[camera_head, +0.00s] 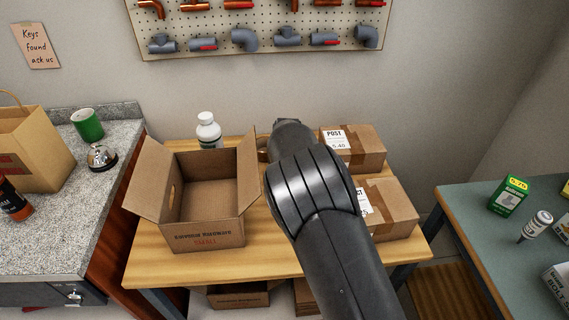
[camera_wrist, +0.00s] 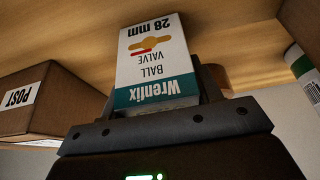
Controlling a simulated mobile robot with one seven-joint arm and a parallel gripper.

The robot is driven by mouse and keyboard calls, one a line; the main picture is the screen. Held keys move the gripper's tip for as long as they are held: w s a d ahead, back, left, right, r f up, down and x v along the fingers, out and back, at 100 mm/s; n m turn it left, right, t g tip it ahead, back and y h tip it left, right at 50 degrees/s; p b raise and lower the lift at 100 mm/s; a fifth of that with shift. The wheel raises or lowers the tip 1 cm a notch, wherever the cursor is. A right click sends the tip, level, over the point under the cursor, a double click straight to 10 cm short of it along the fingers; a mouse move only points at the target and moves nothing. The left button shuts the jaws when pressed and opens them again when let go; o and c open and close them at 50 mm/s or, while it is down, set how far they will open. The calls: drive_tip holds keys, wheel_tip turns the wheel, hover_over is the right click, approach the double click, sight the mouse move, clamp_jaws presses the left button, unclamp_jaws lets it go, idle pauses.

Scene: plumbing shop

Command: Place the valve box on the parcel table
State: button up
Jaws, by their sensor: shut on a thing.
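In the wrist view my gripper (camera_wrist: 158,84) is shut on the valve box (camera_wrist: 152,62), a white and teal carton marked "Wrenfix ball valve 28 mm". The print appears upside down. The wooden parcel table (camera_head: 270,262) fills the middle of the head view, and its top (camera_wrist: 240,42) shows behind the box in the wrist view. I cannot tell whether the box touches the wood. In the head view my arm reaches over the table between the open carton and the parcels. It hides my gripper and the valve box there.
An open cardboard carton (camera_head: 210,232) stands left on the table, with a white bottle (camera_head: 208,131) behind it. Two taped parcels, one at the back (camera_head: 362,150) and one nearer (camera_head: 392,205), stand right. A granite counter (camera_head: 50,235) and a green bench (camera_head: 480,235) flank the table.

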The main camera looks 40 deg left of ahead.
drive_tip(key=shift+f, duration=0.1)
drive_tip(key=o, duration=1.3)
drive_tip(key=v, duration=1.2)
